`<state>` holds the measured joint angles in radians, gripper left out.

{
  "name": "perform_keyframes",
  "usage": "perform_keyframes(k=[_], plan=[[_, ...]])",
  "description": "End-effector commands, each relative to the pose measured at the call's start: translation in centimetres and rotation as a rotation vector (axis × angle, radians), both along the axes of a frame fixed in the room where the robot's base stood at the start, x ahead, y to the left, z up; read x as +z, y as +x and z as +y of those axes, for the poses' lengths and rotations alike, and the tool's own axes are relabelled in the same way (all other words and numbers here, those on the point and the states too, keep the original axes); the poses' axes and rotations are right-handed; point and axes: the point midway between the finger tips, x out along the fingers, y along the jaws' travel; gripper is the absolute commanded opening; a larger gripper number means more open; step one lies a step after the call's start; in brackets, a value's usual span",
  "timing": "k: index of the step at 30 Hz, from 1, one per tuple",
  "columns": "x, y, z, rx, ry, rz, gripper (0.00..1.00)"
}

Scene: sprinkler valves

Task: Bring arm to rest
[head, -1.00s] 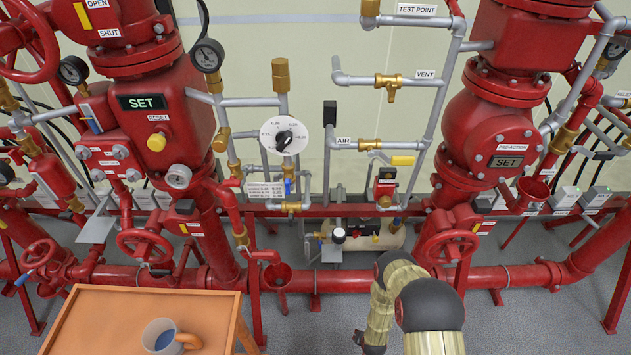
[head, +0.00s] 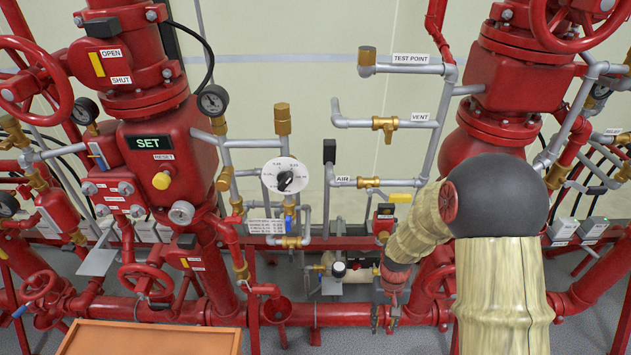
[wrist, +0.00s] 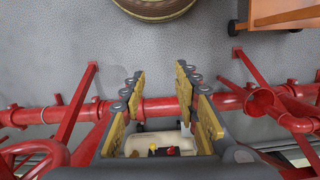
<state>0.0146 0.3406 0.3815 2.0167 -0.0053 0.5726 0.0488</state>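My gripper (head: 384,318) hangs at the lower middle right of the head view, in front of the red pipework, with its fingers pointing down. In the wrist view my gripper (wrist: 162,95) shows its two yellow-padded fingers standing well apart, with nothing held between them. The red horizontal pipe (wrist: 160,106) shows beyond the gap between the fingers. My arm, with a dark round joint and pale sleeves, covers part of the right valve in the head view.
An orange-topped table (head: 150,340) stands at the lower left. The left valve assembly (head: 165,155) and the round white dial (head: 284,178) are clear of my arm. The right red valve (head: 510,90) stands close behind it. Grey floor (wrist: 60,40) is open in the wrist view.

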Motion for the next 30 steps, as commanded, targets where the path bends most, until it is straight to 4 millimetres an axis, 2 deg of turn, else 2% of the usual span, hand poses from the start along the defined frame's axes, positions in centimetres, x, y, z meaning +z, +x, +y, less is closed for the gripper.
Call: perform_keyframes(k=[1, 3, 12, 21, 30], plan=[[3.0, -0.7, 0.0, 0.008, 0.001, -0.007, 0.31], [6.3, -1.8, 0.1, 0.018, 0.003, -0.009, 0.31], [18.6, -7.5, 0.3, 0.049, 0.006, -0.072, 0.31], [27.8, -11.9, 0.5, 0.054, 0.002, -0.26, 0.31], [36.5, -13.8, 0.6, 0.057, -0.006, -0.544, 0.31]])
